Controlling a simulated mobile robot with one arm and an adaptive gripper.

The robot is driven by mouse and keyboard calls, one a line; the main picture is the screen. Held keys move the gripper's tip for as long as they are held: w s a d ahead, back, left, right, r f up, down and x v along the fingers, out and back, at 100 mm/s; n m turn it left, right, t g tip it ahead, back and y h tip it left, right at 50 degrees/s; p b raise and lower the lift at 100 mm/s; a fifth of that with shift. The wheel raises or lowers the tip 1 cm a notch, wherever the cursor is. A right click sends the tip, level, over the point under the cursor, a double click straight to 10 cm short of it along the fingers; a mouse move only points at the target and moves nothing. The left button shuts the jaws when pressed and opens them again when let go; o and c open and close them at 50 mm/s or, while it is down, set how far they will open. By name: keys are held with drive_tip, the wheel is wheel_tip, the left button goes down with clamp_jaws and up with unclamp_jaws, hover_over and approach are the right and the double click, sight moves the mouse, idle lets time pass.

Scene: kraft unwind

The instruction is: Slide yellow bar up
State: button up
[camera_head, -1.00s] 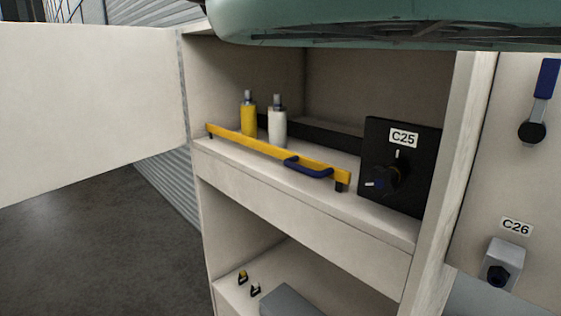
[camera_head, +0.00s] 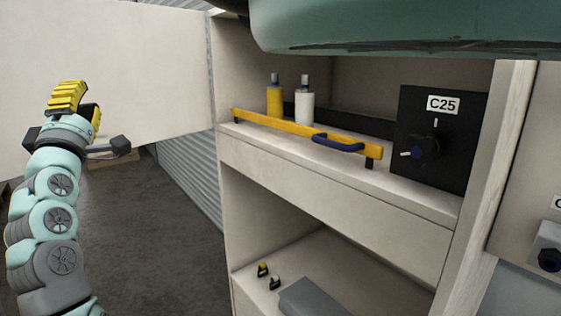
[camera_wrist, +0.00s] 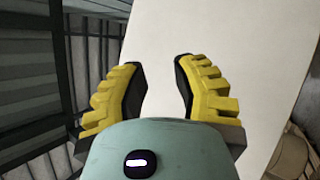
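The yellow bar (camera_head: 285,128) runs along the front of the upper cabinet shelf, held slightly above it on short dark supports. A dark blue handle (camera_head: 338,143) is fixed to the bar near its right end. My gripper (camera_head: 72,97) is at the left of the head view, raised in front of the open door and well apart from the bar. In the wrist view its yellow fingers (camera_wrist: 160,88) stand apart with nothing between them, and a pale panel shows beyond. The bar is not visible in the wrist view.
A yellow bottle (camera_head: 275,100) and a white bottle (camera_head: 304,106) stand behind the bar. A black C25 panel (camera_head: 465,135) with a knob is to its right. The open cabinet door (camera_head: 165,70) is at left. A grey box (camera_head: 312,298) lies on the lower shelf.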

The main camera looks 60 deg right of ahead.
drive_tip(key=s+d+r+m+g+h+b, duration=0.1)
drive_tip(key=s+d+r+m+g+h, duration=0.1)
drive_tip(key=s+d+m+g+h, duration=0.45)
drive_tip(key=m+g+y+b, duration=0.3)
drive_tip(key=m+g+y, duration=0.5)
drive_tip(key=g, duration=0.8)
approach(332, 144)
drive_tip(key=shift+n+y, duration=0.25)
drive_tip(key=shift+n, duration=0.2)
drive_tip(key=p+x, duration=0.9)
drive_tip(key=shift+s+d+r+p, duration=0.15)
drive_tip(key=shift+d+r+p, duration=0.1)
drive_tip(key=shift+d+p, duration=0.1)
drive_tip(key=shift+d+f, duration=0.25)
drive_tip(key=shift+d, duration=0.25)
clamp_jaws()
